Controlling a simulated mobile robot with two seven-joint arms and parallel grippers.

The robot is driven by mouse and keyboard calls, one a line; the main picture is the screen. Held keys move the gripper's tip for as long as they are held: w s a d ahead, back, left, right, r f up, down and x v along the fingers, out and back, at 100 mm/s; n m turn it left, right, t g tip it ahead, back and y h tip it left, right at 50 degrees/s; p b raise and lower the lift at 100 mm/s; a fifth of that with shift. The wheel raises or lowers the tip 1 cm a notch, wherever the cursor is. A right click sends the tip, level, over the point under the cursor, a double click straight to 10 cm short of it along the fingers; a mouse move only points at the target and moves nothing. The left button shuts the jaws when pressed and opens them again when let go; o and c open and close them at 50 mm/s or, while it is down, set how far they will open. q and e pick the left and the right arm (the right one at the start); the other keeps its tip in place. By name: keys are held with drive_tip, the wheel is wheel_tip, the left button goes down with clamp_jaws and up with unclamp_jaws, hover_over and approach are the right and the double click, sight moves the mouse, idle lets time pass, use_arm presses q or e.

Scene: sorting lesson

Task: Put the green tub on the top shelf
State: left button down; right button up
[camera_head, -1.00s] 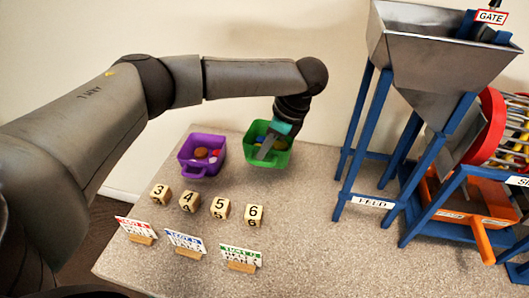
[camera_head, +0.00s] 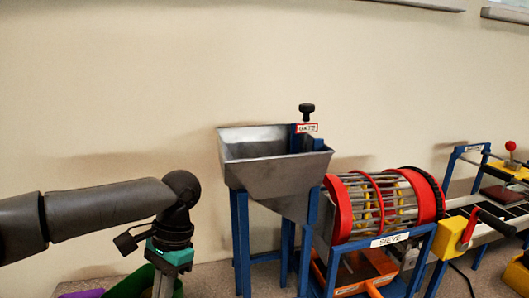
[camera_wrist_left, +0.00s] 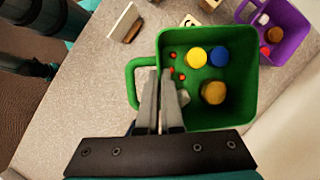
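The green tub (camera_wrist_left: 207,122) fills the middle of the left wrist view, with its loop handle on the left. It holds a yellow, a blue and an orange-brown round piece and several small red ones. My left gripper (camera_wrist_left: 160,75) has its fingers close together at the tub's handle-side wall and looks shut on it. In the head view the gripper (camera_head: 163,287) is at the bottom left, and only a part of the green tub (camera_head: 130,287) shows beside it. I cannot tell whether the tub is off the table. My right gripper is out of view. No shelf shows clearly.
The purple tub (camera_wrist_left: 291,33) stands on the speckled table (camera_wrist_left: 75,95) near wooden blocks and a card stand (camera_wrist_left: 124,22). A metal hopper (camera_head: 275,180) on blue legs and a red-ringed sieve (camera_head: 380,205) stand to the right. Pale edges (camera_head: 425,4) show high on the wall.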

use_arm(q)
drive_tip(key=s+d+r+n+h, duration=0.2)
drive_tip(key=s+d+r+n, duration=0.1)
drive_tip(key=s+n, duration=0.3)
drive_tip(key=shift+r+g, duration=0.3)
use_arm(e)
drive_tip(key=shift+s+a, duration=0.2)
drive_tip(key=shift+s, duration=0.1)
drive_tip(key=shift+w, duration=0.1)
use_arm(q)
drive_tip(key=shift+w+r, duration=0.1)
idle(0.3)
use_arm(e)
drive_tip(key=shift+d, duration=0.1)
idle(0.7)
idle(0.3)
